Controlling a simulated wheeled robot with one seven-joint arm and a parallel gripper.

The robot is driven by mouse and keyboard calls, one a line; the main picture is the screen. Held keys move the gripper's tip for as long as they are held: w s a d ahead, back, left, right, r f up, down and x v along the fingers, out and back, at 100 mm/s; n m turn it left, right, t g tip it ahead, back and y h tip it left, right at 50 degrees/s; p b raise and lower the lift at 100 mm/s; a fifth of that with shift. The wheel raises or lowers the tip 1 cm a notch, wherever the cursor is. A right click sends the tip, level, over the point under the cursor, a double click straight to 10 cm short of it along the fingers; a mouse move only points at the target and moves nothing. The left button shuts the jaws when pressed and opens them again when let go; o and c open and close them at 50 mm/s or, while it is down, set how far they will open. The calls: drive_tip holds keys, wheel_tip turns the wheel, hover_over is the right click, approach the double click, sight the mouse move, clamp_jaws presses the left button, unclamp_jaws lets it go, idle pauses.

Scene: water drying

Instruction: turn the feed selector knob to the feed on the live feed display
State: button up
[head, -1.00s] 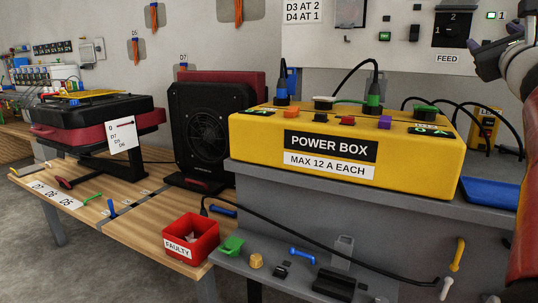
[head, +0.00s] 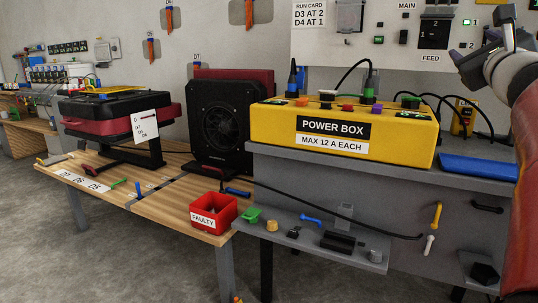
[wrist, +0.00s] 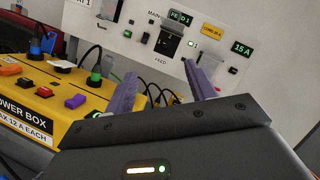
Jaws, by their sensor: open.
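The feed selector (head: 434,34) is a black plate marked 1 and 2, above a FEED label on the white wall panel, at the upper right of the head view. It also shows in the wrist view (wrist: 169,42); which way its knob points is too small to tell. A dark display with green letters (wrist: 180,18), seeming to read FEED 1, sits just above it there. My gripper (wrist: 163,85) is open and empty, its two purple fingers spread below the selector in the wrist view, apart from it. In the head view my gripper (head: 492,58) is at the right edge.
The yellow power box (head: 340,128) with plugs and cables stands on a grey bench below the panel. A blue tray (head: 478,168) lies to its right. Green indicator 1 (head: 467,22) is lit beside the selector. A black fan (head: 220,126) stands left.

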drive_tip(key=s+a+f+n+g+y+p, duration=0.2)
drive_tip(key=a+f+n+g+y, duration=0.25)
drive_tip(key=a+f+n, duration=0.7)
drive_tip(key=s+a+f+n+g+y+p, duration=0.1)
drive_tip(key=s+a+f+n+g+y, duration=0.3)
drive_tip(key=a+f+n, duration=0.8)
drive_tip(key=s+a+f+n+g+h+p, duration=0.1)
drive_tip(key=s+a+f+n+g, duration=0.1)
drive_tip(key=s+f, duration=0.6)
drive_tip(key=s+a+f+n+g+h+p, duration=0.1)
drive_tip(key=s+a+f+n+g, duration=0.2)
drive_tip(key=s+f+n, duration=0.3)
drive_tip(key=shift+s+a+f+n+g, duration=0.35)
drive_tip(key=shift+s+f+g, duration=0.3)
drive_tip(key=shift+s+f, duration=0.35)
drive_tip(key=shift+r, duration=0.15)
